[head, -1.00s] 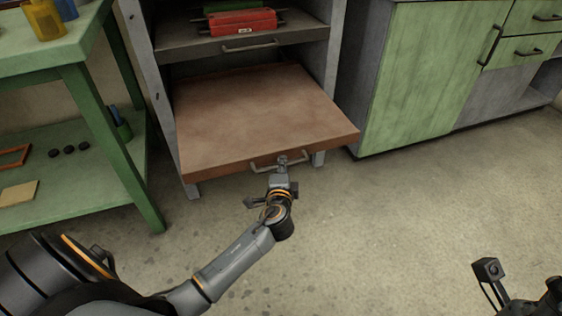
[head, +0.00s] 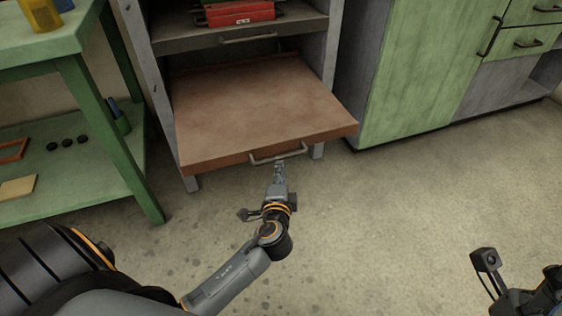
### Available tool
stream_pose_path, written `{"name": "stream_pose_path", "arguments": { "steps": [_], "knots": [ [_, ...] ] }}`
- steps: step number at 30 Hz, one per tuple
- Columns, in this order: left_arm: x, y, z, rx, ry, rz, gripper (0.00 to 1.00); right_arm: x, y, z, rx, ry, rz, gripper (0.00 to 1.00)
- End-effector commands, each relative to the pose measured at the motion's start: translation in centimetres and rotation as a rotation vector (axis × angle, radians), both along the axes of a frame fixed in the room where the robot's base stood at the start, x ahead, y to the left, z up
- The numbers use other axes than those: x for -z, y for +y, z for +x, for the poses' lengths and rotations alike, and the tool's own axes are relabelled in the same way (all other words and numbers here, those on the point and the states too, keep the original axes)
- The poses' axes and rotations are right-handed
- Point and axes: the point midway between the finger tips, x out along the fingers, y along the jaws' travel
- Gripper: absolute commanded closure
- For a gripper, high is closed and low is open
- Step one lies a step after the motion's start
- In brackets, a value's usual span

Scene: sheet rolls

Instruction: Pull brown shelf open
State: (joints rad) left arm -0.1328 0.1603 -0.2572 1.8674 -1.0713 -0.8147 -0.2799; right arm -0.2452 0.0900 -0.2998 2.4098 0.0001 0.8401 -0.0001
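The brown shelf (head: 255,105) is slid out from the lower part of the grey cabinet, with its flat top bare. A grey metal handle (head: 292,155) is fixed to its front edge. My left gripper (head: 280,165) is just in front of and below the handle. Its fingertips look apart from the handle, and I cannot make out how wide they are spread. Part of my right arm shows at the lower right, but its fingers are not visible.
A grey drawer with a handle (head: 248,38) is above the brown shelf, with a red case (head: 240,13) above it. A green table (head: 140,180) stands at left and a green cabinet (head: 425,70) at right. The concrete floor (head: 390,220) in front is clear.

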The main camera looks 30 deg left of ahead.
Motion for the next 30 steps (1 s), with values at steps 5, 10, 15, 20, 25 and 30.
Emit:
{"name": "stream_pose_path", "arguments": {
  "steps": [5,10,15,20,25,30],
  "knots": [
    [-0.5,-1.5,-2.8,0.001,0.002,-0.002,0.78,0.0,0.0,0.0,0.000,-0.001,0.000,0.60],
    [-0.8,-2.0,-4.0,0.000,0.001,0.000,0.78,0.0,0.0,0.0,0.000,-0.001,0.000,0.60],
    [-0.8,-2.2,-4.3,0.000,0.001,0.000,0.78,0.0,0.0,0.0,0.000,-0.001,0.000,0.60],
    [-0.9,-2.1,-4.2,0.000,0.000,0.000,0.78,0.0,0.0,0.0,0.000,-0.001,0.000,0.60],
    [-0.8,-2.1,-4.2,0.000,0.000,0.000,0.78,0.0,0.0,0.0,0.000,-0.001,-0.001,0.60],
    [-1.3,-3.2,-3.8,0.048,-0.022,-0.040,0.78,0.0,0.0,0.0,0.000,0.001,0.001,0.60]
  ]
}}
